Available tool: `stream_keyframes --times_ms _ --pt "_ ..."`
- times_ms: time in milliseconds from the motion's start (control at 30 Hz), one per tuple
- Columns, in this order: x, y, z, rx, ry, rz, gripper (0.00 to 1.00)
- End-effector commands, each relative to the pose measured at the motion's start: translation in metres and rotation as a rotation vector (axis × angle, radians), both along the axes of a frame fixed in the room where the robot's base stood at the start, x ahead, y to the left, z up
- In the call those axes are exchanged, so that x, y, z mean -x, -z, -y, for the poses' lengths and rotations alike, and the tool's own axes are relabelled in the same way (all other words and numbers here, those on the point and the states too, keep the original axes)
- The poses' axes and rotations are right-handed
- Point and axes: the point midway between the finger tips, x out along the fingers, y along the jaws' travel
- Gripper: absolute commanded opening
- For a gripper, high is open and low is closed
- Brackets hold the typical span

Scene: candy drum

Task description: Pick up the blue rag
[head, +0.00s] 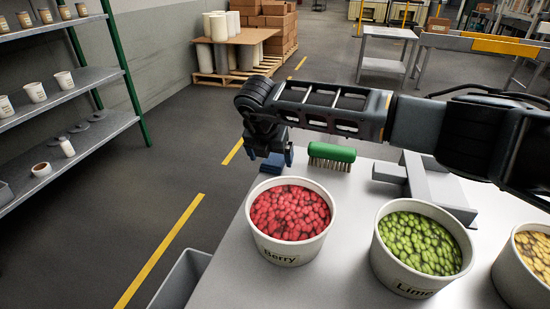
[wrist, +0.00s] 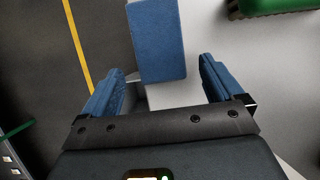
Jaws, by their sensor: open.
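The blue rag (wrist: 157,40) lies on the table's edge in the wrist view, as a flat, folded-looking rectangle. It lies ahead of my gripper (wrist: 165,76), whose two blue-padded fingers are spread apart with nothing held between them. The rag's near end reaches in line with the gap between the fingertips. In the head view the rag (head: 272,166) is a small blue patch at the table's far left corner, partly hidden by my gripper (head: 270,152), which points down over it. I cannot tell the exact height of the fingers above the rag.
A green brush (head: 331,153) lies right of the rag. Nearer on the table (head: 228,285) stand a tub of red candy (head: 290,222), a tub of green candy (head: 410,262) and a tub of yellow candy (head: 518,285). A grey metal stand (head: 427,180) is behind the green tub.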

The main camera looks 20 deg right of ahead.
Motion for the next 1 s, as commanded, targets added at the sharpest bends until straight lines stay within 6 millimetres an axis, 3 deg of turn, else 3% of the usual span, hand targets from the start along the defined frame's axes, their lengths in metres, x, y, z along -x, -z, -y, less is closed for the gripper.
stream_keyframes --times_ms 133,400,1000 --pt "-0.0043 0.0139 0.0035 0.001 -0.001 -0.001 0.94" --pt "-0.0051 0.0161 0.0039 0.001 -0.001 0.001 0.94" --pt "-0.0051 0.0157 0.0039 0.0 -0.001 0.0 0.36"
